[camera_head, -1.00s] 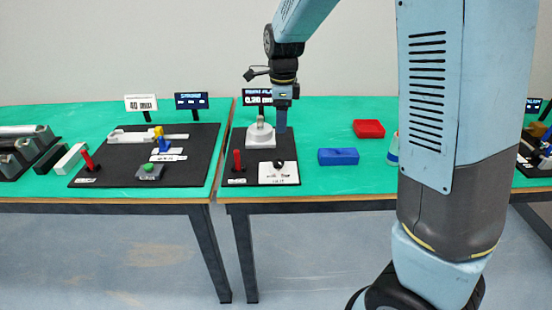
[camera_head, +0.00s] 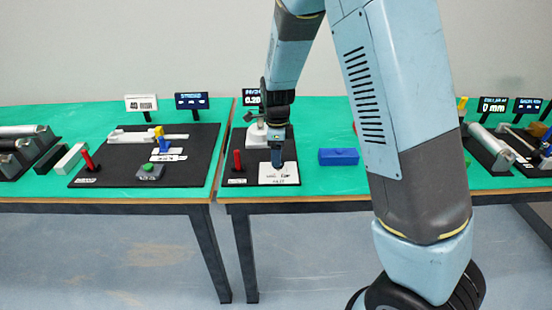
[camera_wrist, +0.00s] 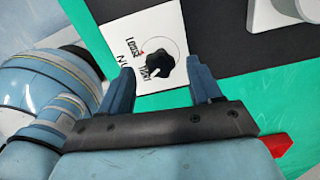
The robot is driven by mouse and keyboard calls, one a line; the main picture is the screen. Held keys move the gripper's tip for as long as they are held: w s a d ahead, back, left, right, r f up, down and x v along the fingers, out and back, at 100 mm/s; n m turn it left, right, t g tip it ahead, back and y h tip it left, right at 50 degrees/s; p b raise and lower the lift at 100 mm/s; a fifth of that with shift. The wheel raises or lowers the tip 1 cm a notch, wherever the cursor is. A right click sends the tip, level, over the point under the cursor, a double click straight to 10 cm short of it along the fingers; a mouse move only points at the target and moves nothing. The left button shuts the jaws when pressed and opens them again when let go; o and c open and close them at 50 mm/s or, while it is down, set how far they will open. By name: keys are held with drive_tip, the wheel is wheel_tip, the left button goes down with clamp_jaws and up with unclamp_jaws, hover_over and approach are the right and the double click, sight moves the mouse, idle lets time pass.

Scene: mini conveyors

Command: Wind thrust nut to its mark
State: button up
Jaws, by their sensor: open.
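A black lobed knob (camera_wrist: 159,64) sits on a white plate (camera_wrist: 165,20) with a circle and printed words around it; some lettering reads "Loose". In the head view the plate (camera_head: 291,180) lies at the front of the middle black board, and my gripper (camera_head: 278,164) hides most of the knob. In the wrist view my gripper (camera_wrist: 161,72) is open, with one finger on each side of the knob. I cannot tell whether the fingers touch it. A grey upright fixture (camera_head: 256,135) stands behind, partly hidden by my arm.
A red lever (camera_head: 238,162) stands left of the plate. A display (camera_head: 251,97) at the back is partly covered by my arm. A blue block (camera_head: 338,157) lies to the right. A red block (camera_wrist: 278,144) shows in the wrist view. Another board lies left.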

drive_tip(key=shift+f, duration=1.15)
drive_tip(key=shift+c, duration=0.2)
